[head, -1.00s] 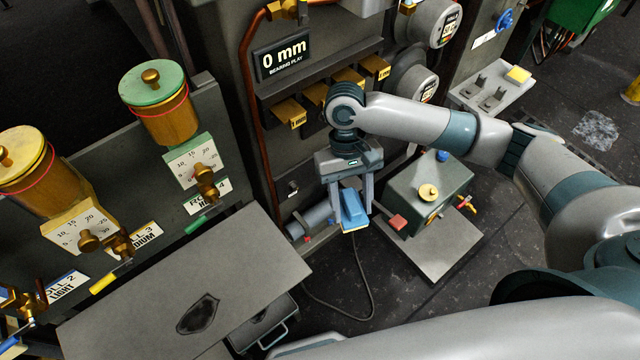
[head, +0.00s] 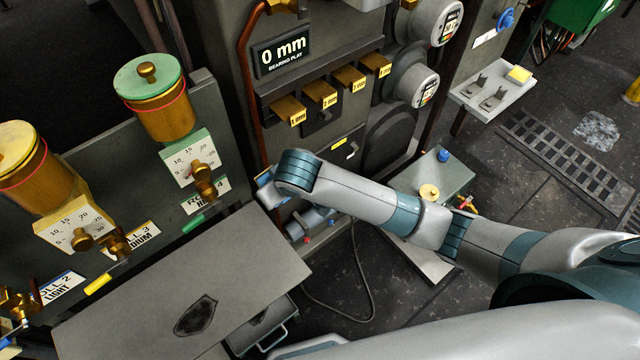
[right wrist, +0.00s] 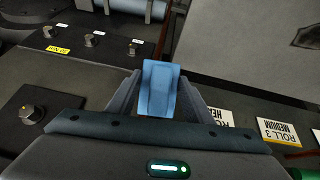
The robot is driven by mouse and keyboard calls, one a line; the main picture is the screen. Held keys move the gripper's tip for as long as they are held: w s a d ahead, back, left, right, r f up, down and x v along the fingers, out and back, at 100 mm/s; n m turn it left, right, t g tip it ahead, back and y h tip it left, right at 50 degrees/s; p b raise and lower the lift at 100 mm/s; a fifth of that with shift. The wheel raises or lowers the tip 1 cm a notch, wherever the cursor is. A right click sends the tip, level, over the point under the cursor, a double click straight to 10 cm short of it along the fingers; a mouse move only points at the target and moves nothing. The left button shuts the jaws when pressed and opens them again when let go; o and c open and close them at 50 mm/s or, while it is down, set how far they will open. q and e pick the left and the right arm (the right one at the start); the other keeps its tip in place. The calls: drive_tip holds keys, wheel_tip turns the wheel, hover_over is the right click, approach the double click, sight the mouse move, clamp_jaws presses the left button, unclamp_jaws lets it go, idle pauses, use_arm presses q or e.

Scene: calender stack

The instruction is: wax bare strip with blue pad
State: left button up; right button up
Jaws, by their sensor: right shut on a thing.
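My right gripper (right wrist: 156,78) is shut on the blue pad (right wrist: 161,92), which stands between the two fingers in the right wrist view. In the head view, my right arm's wrist hides most of the gripper; a bit of blue (head: 264,178) shows at its left, by the front of the dark machine cabinet. I cannot pick out a bare strip in either view. A grey cylinder (head: 318,217) lies low on the cabinet front, just below my wrist. My left gripper is not in view.
A sloping grey plate (head: 250,255) with a dark shield-shaped mark lies left of my wrist. Labelled roll panels with brass pots (head: 165,115) stand behind it. A grey-green box (head: 447,180) on a low stand is at right. A cable (head: 360,275) trails on the floor.

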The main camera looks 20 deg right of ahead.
drive_tip(key=shift+w+d+f+t+y, duration=0.2)
drive_tip(key=shift+w+f+t+y, duration=0.2)
drive_tip(key=shift+w+t, duration=0.2)
drive_tip(key=shift+w+d+f+n+t+y, duration=0.4)
drive_tip(key=shift+w+d+t, duration=0.1)
drive_tip(key=shift+t, duration=0.1)
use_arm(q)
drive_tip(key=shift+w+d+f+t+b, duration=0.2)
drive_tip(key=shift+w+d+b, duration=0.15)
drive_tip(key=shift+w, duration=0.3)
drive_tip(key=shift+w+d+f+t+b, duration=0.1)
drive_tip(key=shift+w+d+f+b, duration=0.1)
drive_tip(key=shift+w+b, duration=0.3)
use_arm(e)
drive_tip(key=d+f+t+y, duration=0.1)
drive_tip(key=d+f+t, duration=0.3)
drive_tip(key=d, duration=0.5)
drive_tip(key=shift+d+m+t, duration=0.25)
drive_tip(key=shift+m+t, duration=0.15)
drive_tip(key=shift+w, duration=0.1)
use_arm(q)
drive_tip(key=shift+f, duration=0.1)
use_arm(e)
drive_tip(key=shift+w+a, duration=0.1)
drive_tip(key=shift+w, duration=0.1)
